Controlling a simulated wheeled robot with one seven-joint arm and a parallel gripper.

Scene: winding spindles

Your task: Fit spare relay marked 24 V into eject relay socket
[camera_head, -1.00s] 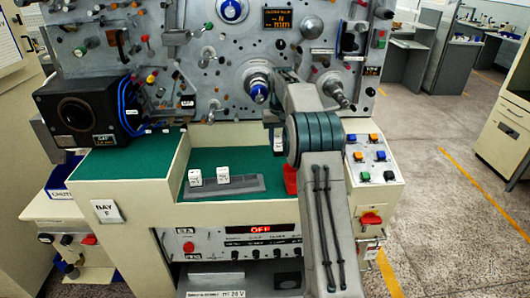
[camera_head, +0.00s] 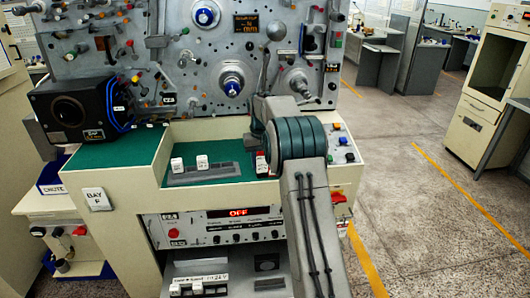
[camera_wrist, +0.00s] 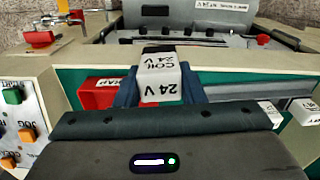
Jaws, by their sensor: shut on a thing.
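My gripper (camera_wrist: 158,92) is shut on a white relay (camera_wrist: 160,66) whose faces read "COIL 24 V" and "24 V". In the head view the gripper is mostly hidden behind my arm; a white piece (camera_head: 261,168) shows beside it near the right end of the green deck. Two other white relays stand on the grey strip, one on the left (camera_head: 177,165) and one on the right (camera_head: 202,162). A lower bay (camera_head: 225,283) has a label strip ending in "24 V" (camera_head: 201,278) and several white pieces. I cannot make out the eject relay socket.
A red bin marked SCRAP (camera_wrist: 100,93) is close beside the held relay. The button panel (camera_head: 342,145) stands at the right. The control panel reading OFF (camera_head: 238,212) lies between deck and bay. Spindles and knobs crowd the upright board (camera_head: 170,70).

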